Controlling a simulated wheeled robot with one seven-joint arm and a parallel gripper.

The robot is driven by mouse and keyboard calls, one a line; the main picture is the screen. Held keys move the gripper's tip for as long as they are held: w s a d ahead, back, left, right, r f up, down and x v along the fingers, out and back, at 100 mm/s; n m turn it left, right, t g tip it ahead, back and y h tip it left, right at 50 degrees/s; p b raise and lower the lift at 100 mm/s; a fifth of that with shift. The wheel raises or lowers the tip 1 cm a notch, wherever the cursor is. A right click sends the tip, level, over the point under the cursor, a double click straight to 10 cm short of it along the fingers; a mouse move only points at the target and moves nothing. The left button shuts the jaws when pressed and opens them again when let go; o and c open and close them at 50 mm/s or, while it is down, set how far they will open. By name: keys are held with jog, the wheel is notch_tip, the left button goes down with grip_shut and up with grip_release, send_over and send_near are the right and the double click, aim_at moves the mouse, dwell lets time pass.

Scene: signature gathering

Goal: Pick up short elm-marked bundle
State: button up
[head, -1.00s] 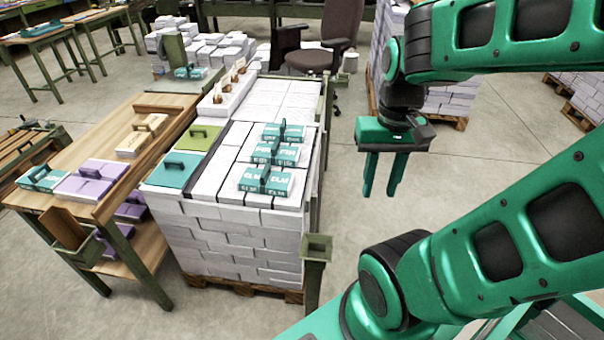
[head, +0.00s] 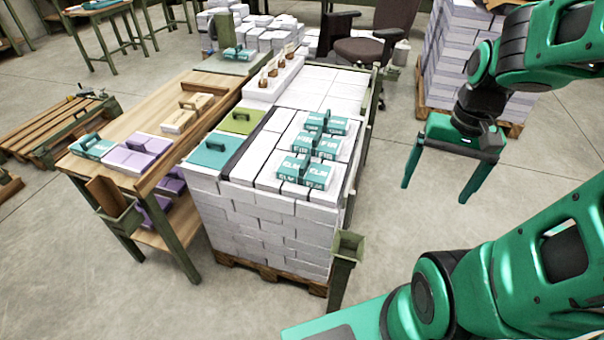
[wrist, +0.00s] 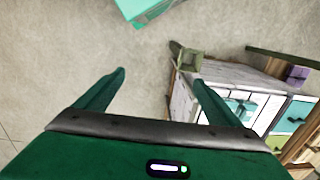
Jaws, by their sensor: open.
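Three teal-and-white bundles with dark upright handles sit in a row on the paper stack. The nearest bundle (head: 304,175) bears lettering that looks like ELM. The middle bundle (head: 315,146) looks marked FIR. The far bundle (head: 325,123) has lettering too small to read. I cannot tell which is short. My gripper (head: 436,193) is open and empty, in the air right of the stack and apart from it. In the wrist view my gripper (wrist: 159,76) has bare floor between its fingers, and the stack shows beyond the right finger.
The white paper stack (head: 262,232) stands on a wooden pallet. A green post (head: 342,275) rises at its near right corner. A wooden table (head: 150,180) with purple and teal bundles adjoins on the left. An office chair (head: 372,48) stands behind. Floor right of the stack is clear.

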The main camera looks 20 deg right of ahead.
jog(key=w+a+f+m+y, duration=0.2)
jog(key=w+a+f+m, duration=0.1)
jog(key=w+f, duration=0.55)
jog(key=m+t+y, duration=0.4)
jog(key=m+y, duration=0.2)
jog(key=m, duration=0.3)
send_near(304, 167)
jog(key=s+f, duration=0.1)
jog(key=s+d+f, duration=0.1)
jog(key=s, duration=0.1)
jog(key=s+d+f, duration=0.1)
jog(key=s+f, duration=0.1)
jog(key=shift+s+f, duration=0.1)
jog(key=shift+s, duration=0.15)
jog(key=w+m+t+y, duration=0.1)
jog(key=w+m, duration=0.1)
jog(key=w+f+m+t+y, duration=0.1)
jog(key=w+m+t, duration=0.1)
jog(key=shift+a, duration=0.15)
jog(key=shift+w+m+t, duration=0.5)
jog(key=shift+m, duration=0.5)
jog(key=shift+w, duration=0.25)
jog(key=x, duration=0.5)
jog(key=shift+x, duration=2.7)
jog(key=shift+w+f, duration=0.1)
jog(key=shift+f, duration=0.05)
